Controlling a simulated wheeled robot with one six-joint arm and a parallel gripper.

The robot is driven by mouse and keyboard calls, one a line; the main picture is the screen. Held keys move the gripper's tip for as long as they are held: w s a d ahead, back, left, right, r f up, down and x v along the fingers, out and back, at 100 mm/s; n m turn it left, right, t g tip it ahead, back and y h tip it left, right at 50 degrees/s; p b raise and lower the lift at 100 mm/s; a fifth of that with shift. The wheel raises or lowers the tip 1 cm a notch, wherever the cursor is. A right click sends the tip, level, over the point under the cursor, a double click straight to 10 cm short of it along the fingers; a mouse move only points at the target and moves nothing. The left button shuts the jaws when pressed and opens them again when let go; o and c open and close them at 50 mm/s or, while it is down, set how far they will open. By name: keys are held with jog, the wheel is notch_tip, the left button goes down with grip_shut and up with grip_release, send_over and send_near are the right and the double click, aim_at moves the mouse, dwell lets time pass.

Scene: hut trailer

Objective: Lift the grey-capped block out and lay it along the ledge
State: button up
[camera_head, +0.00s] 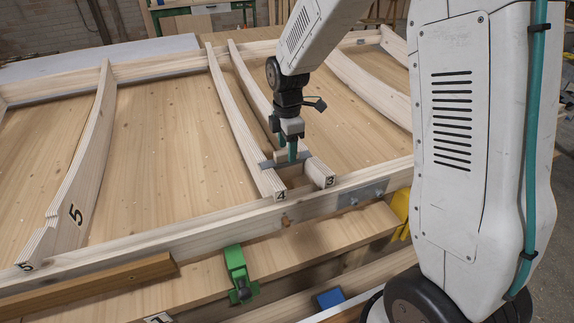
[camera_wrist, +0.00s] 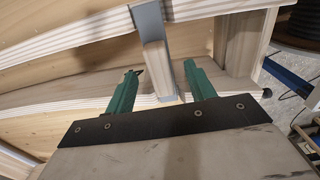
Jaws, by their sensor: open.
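The grey-capped block sits between the curved ribs marked 4 (camera_head: 262,172) and 3 (camera_head: 320,172). Its grey cap (camera_head: 269,164) lies across their tops. In the wrist view the block's pale wood (camera_wrist: 157,68) stands between my fingers, with the grey cap (camera_wrist: 149,22) beyond. My gripper (camera_head: 291,156) points down over the block, its teal fingers open; it also shows in the wrist view (camera_wrist: 161,72). Contact with the block cannot be told. The block's lower part is hidden. A wooden ledge (camera_head: 325,236) runs along the front of the frame.
A green clamp (camera_head: 238,270) grips the ledge's front edge, with a brown batten (camera_head: 90,285) to its left. A yellow item (camera_head: 400,208) stands at the ledge's right end. Rib 5 (camera_head: 88,170) is farther left. The ledge right of the clamp looks clear.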

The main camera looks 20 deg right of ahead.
aim_at(287, 164)
notch_tip(287, 164, down, 6)
jog(key=shift+a+r, duration=0.1)
jog(key=shift+r, duration=0.05)
grip_shut()
